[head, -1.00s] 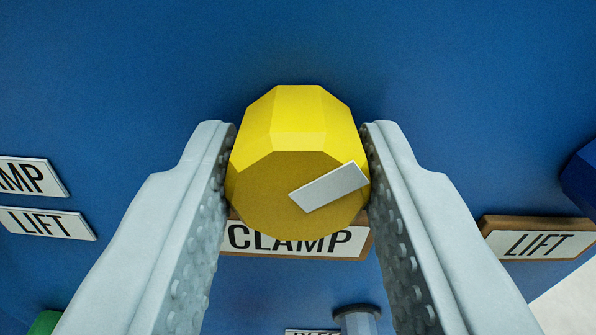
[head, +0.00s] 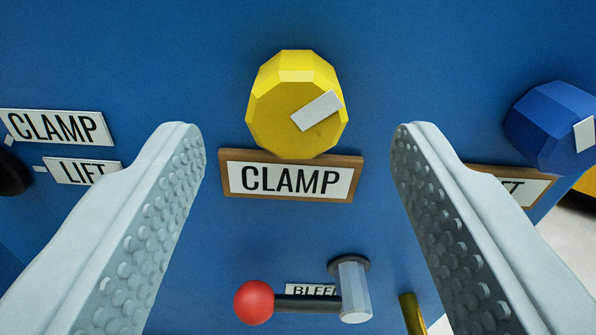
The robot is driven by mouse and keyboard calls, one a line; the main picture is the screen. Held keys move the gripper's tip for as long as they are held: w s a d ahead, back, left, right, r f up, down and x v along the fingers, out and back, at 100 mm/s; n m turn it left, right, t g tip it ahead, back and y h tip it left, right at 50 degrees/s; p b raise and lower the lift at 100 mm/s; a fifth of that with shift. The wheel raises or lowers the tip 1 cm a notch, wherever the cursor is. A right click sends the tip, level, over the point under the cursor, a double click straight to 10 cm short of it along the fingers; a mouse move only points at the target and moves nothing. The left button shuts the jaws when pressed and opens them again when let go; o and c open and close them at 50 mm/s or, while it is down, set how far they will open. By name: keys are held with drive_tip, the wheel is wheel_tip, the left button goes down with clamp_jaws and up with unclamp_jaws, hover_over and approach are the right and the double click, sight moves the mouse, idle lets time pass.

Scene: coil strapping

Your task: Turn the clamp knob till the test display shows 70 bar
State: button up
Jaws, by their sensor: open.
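The yellow clamp knob (head: 297,107) sits on the blue panel at the upper middle of the head view. Its white pointer mark (head: 316,111) slants up to the right. The CLAMP plate (head: 291,179) is just below it. My gripper (head: 298,140) is open, with one grey studded finger on each side of the knob and plate. Clear gaps show between both fingers and the knob, and nothing is held. No test display shows in this view.
A blue knob (head: 552,127) is at the right, above a LIFT plate partly hidden by my finger. A red-ended lever (head: 253,302) with a BLEED plate is below. Small CLAMP (head: 58,127) and LIFT (head: 82,171) labels are at the left.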

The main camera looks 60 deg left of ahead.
drive_tip(key=v, duration=1.3)
drive_tip(key=shift+s+d, duration=0.15)
drive_tip(key=d+r+m+t+h, duration=0.25)
drive_tip(key=d+r, duration=0.25)
drive_tip(key=r, duration=0.7)
drive_tip(key=d+r+m+t+h, duration=0.15)
drive_tip(key=d+r+h, duration=0.25)
drive_tip(key=r, duration=0.8)
drive_tip(key=d+r+m+t+h, duration=0.1)
drive_tip(key=d+r+t+h, duration=0.3)
drive_tip(key=r, duration=0.8)
drive_tip(key=s+d+r+m+h, duration=0.35)
drive_tip(key=s+d+r, duration=0.25)
drive_tip(key=s+r, duration=0.65)
drive_tip(key=s+d+r+m, duration=0.1)
drive_tip(key=s+r+m, duration=0.1)
drive_tip(key=s, duration=0.6)
drive_tip(key=s+d+r+m+h, duration=0.1)
drive_tip(key=s+d+r+m, duration=0.1)
drive_tip(key=s+r, duration=0.3)
drive_tip(key=s, duration=0.4)
drive_tip(key=shift+s+r+h, duration=0.15)
drive_tip(key=shift+h, duration=0.15)
